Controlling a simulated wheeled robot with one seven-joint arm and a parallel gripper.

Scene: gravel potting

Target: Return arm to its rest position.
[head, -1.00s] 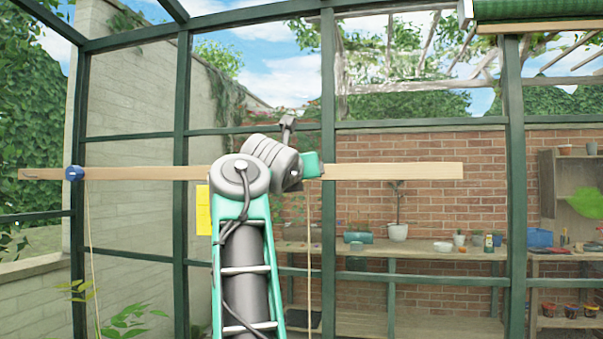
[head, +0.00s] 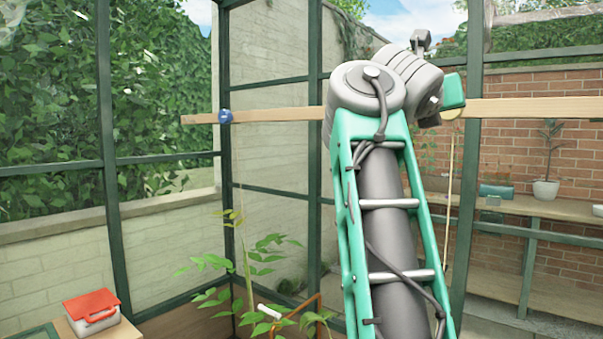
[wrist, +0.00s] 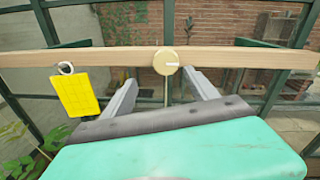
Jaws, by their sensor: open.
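My arm stands raised in the head view, with its grey joints at the height of a long wooden bar (head: 270,115). My gripper (wrist: 159,77) shows in the wrist view with its two grey fingers spread apart and nothing between them. Its fingers point toward the wooden bar (wrist: 105,57) and a pale round disc (wrist: 166,61) on it. I cannot tell whether they touch the bar. In the head view the fingers are hidden or too small to make out.
A blue knob (head: 225,116) with a string sits on the bar. A yellow card (wrist: 76,92) hangs left of the fingers. Leafy plants (head: 265,255) grow below the bar. A red-lidded box (head: 92,309) stands at lower left. A potting bench (head: 535,207) is at right.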

